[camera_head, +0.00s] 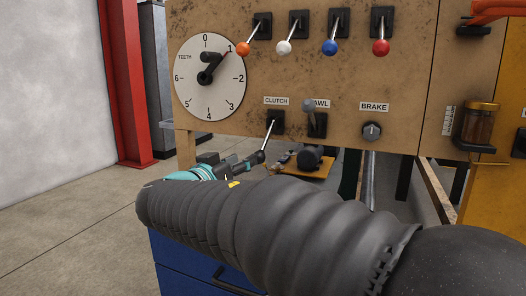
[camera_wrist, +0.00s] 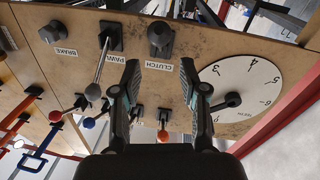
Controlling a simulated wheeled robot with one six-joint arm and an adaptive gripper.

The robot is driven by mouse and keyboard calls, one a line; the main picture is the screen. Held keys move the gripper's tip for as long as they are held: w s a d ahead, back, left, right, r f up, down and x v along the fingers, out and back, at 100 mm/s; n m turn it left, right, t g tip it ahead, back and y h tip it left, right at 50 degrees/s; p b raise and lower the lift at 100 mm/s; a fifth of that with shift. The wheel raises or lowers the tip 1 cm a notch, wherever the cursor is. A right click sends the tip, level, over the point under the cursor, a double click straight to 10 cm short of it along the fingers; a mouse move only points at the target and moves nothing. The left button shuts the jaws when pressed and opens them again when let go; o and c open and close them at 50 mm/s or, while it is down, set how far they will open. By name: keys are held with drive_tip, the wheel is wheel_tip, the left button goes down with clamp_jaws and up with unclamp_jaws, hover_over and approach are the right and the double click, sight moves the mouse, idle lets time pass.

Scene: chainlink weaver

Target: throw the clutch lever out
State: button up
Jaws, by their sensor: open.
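The clutch lever (camera_head: 269,138) slants down and out from its black mount under the CLUTCH label on the board. Its lower end is at my gripper's fingertips in the head view, and whether they touch is unclear. In the wrist view, which is upside down, the clutch lever's dark knob (camera_wrist: 160,34) points towards the camera, just beyond the gap between the fingertips. My gripper (camera_wrist: 160,70) is open and nothing shows between its fingers. In the head view my gripper (camera_head: 252,162) is partly hidden by my dark sleeved arm.
The grey-knobbed pawl lever (camera_head: 308,106) stands close right of the clutch, with the brake knob (camera_head: 372,130) farther right. Several coloured-ball levers (camera_head: 332,46) line the board above. A teeth dial (camera_head: 209,95) is at upper left. Open floor (camera_head: 70,225) lies left.

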sight(262, 149)
drive_tip(key=x, duration=1)
drive_tip(key=shift+w+d+p, duration=0.2)
drive_tip(key=shift+p, duration=0.1)
clamp_jaws()
drive_tip(key=shift+f, duration=0.1)
